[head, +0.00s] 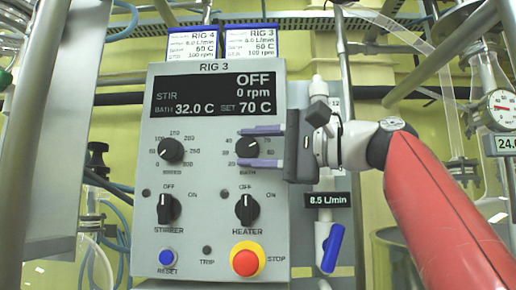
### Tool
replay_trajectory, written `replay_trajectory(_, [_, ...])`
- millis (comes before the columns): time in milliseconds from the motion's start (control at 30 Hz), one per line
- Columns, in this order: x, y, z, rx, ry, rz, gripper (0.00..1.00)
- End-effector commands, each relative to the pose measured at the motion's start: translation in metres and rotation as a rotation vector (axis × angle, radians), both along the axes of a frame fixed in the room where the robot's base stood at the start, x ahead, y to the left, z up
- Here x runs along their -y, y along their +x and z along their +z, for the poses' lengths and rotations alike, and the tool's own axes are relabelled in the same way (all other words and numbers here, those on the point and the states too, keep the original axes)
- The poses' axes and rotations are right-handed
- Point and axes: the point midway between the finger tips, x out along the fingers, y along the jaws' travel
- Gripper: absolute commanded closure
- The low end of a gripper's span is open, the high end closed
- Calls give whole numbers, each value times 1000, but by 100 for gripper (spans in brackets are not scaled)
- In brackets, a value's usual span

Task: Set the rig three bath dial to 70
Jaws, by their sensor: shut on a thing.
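The rig three panel (218,230) is a grey box facing me, headed RIG 3. Its display (213,95) reads STIR OFF, 0 rpm, BATH 32.0 C, SET 70 C. The bath dial (247,148) is a black knob at the right of the upper row, partly hidden by my gripper. My gripper (262,147) comes in from the right, with its two purple fingers above and below the knob, shut on it. The fingers cover part of the dial's scale.
The speed dial (171,150) is left of the bath dial. Stirrer (168,208) and heater (246,207) switches sit below, both pointing to OFF. A red stop button (247,258) and blue reset button (167,257) are lower. A blue-handled valve (332,248) hangs right of the panel.

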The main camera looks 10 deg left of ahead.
Motion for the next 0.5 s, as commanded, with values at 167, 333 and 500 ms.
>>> replay_trajectory(167, [1,-2,5,11,-24,-3,86])
replay_trajectory(333, [3,-2,5,11,-41,-10,86])
replay_trajectory(500, [4,-2,4,10,-48,-14,86])
